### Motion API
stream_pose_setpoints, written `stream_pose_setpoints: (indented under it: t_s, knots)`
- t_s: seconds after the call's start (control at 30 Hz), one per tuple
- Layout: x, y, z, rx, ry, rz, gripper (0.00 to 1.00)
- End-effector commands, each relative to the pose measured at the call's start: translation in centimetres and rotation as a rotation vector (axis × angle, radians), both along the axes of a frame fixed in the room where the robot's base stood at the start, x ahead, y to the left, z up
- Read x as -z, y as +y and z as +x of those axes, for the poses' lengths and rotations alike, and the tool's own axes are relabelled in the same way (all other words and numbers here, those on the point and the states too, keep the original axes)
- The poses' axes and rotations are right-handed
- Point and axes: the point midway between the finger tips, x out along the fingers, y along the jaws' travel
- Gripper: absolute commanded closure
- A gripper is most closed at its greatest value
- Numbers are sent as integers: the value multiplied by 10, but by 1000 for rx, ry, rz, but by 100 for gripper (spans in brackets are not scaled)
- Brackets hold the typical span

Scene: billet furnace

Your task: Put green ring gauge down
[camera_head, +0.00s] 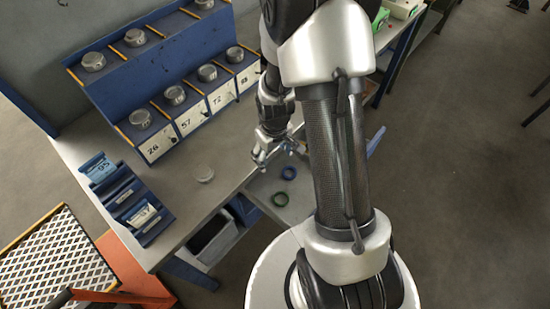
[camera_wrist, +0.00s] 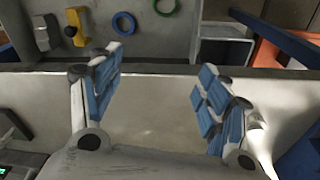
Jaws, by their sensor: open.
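The green ring gauge (camera_head: 280,206) lies flat in a grey open drawer (camera_head: 268,187) at the bench's edge. It also shows, cut off by the top edge, in the wrist view (camera_wrist: 166,13). A blue ring (camera_head: 289,179) lies beside it, apart from it, and shows in the wrist view (camera_wrist: 115,25). My gripper (camera_head: 272,158) is above the bench edge near the drawer. In the wrist view my gripper (camera_wrist: 155,90) has its two blue-padded fingers wide apart with nothing between them. It touches neither ring.
A yellow tool (camera_wrist: 76,25) and a grey block (camera_wrist: 44,32) lie left of the rings. A blue numbered shelf (camera_head: 185,90) stands behind.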

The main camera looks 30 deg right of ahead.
Motion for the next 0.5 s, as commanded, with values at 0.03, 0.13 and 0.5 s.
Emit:
stream_pose_setpoints:
  t_s: [0.03,0.13,0.5]
  knots:
    - [-32,6,3,4,-31,-5,30]
    - [-85,18,-2,19,-70,-7,30]
    - [-237,66,-80,70,-218,12,30]
